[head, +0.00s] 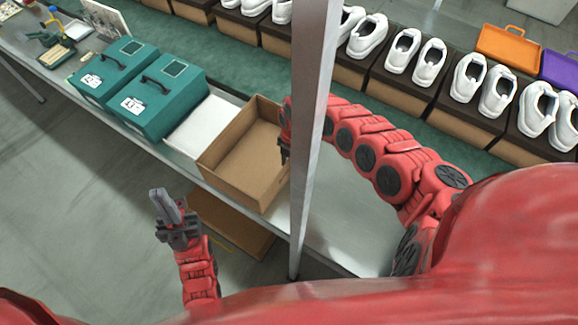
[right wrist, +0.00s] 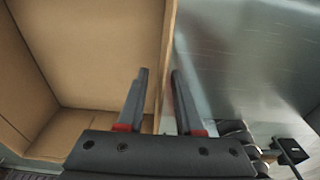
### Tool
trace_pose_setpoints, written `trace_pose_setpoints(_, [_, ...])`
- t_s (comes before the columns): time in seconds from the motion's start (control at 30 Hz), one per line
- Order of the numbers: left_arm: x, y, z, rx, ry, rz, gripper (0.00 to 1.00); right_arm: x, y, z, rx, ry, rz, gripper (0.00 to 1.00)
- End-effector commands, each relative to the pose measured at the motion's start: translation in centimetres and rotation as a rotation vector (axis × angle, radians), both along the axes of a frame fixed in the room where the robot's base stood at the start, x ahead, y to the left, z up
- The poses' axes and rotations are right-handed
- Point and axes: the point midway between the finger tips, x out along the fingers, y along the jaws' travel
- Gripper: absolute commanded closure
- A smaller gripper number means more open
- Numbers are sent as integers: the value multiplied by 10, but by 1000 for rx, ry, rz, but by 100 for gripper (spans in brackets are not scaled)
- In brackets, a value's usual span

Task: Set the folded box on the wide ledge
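The folded box, an open tan cardboard box (head: 240,150), stands upright and empty on the grey metal ledge (head: 345,235), partly behind a post. It also fills the left of the right wrist view (right wrist: 95,50). My right gripper (head: 285,145) is at the box's right wall. In the right wrist view its two fingers (right wrist: 160,85) stand on either side of that wall, with small gaps showing, so it looks open. My left gripper (head: 165,205) is low and left of the box, apart from it and holding nothing visible; its finger gap is unclear.
A grey post (head: 312,120) rises in front of the ledge. A white panel (head: 200,124) and two teal boxes (head: 165,100) stand left of the box. A brown board or box (head: 228,225) is below the ledge. White shoes on boxes (head: 420,80) line the back.

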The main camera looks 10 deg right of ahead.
Motion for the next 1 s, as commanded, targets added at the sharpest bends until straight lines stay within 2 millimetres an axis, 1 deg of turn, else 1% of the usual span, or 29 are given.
trace_pose_setpoints(0.03, [0,0,-4,0,0,0,100,2,-5,9,-6,-3,-1,65])
trace_pose_setpoints(0.17, [0,0,-10,0,0,0,100,5,-7,37,-6,-4,-2,65])
trace_pose_setpoints(0.2, [0,0,-12,0,0,0,100,7,-8,46,-4,-7,-2,65])
trace_pose_setpoints(0.27, [0,0,-14,0,0,0,100,6,-9,58,-5,-3,-2,65])
trace_pose_setpoints(0.33, [0,0,-5,0,0,0,100,6,-8,75,-5,1,2,65])
trace_pose_setpoints(0.4, [0,0,-1,0,0,0,100,7,-9,83,-6,0,1,65])
trace_pose_setpoints(0.57, [0,0,1,0,0,0,100,7,-9,91,-2,2,0,65])
trace_pose_setpoints(1.0, [0,0,0,0,0,0,100,7,-8,91,-1,1,0,65])
